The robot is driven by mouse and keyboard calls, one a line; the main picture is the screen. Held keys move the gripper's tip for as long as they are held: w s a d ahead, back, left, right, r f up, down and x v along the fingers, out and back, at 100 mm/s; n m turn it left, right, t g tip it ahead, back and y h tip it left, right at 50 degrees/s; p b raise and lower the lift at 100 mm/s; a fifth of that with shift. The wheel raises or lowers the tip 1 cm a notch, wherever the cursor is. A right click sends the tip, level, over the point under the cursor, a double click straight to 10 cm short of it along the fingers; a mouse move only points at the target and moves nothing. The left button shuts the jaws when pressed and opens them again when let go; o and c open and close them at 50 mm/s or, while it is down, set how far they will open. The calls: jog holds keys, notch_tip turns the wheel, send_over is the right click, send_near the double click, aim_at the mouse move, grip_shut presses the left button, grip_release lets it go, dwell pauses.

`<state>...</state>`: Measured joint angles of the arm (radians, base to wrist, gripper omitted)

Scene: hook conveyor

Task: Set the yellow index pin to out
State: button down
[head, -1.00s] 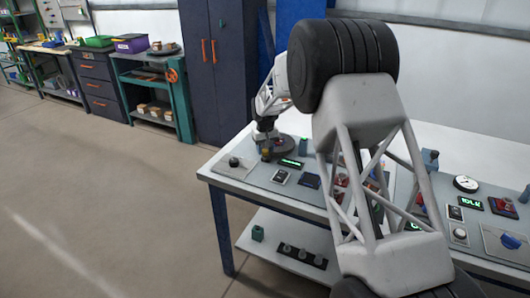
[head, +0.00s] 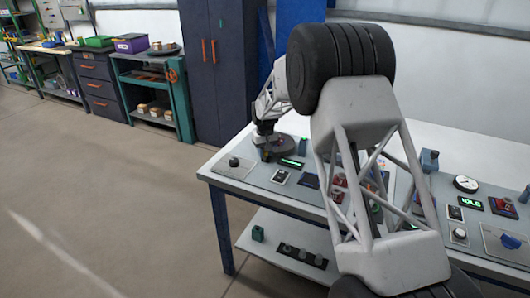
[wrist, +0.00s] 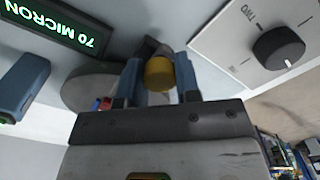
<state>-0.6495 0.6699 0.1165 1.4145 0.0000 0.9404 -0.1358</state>
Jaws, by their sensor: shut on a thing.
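The yellow index pin (wrist: 159,74) shows as a round yellow knob in the wrist view. My gripper (wrist: 159,84) is shut on it, with one blue-grey finger on each side. Behind the pin is a grey round disc (wrist: 90,86), partly hidden by the gripper. In the head view my gripper (head: 264,141) is over the far left part of the bench panel, by the dark disc (head: 283,146). There the pin is hard to make out. How far the pin is pulled out cannot be told.
A green-lit display reading 70 MICRON (wrist: 58,28) and a blue block (wrist: 24,86) lie left of the pin in the wrist view. A black rotary knob (wrist: 278,48) on a white plate is to the right. More panel controls fill the bench (head: 222,182) in the head view.

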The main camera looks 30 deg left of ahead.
jog(key=shift+s, duration=1.05)
jog(key=c, duration=1.1)
grip_release()
jog(key=shift+r, duration=0.45)
notch_tip(320, 180, up, 7)
jog(key=shift+d, duration=0.1)
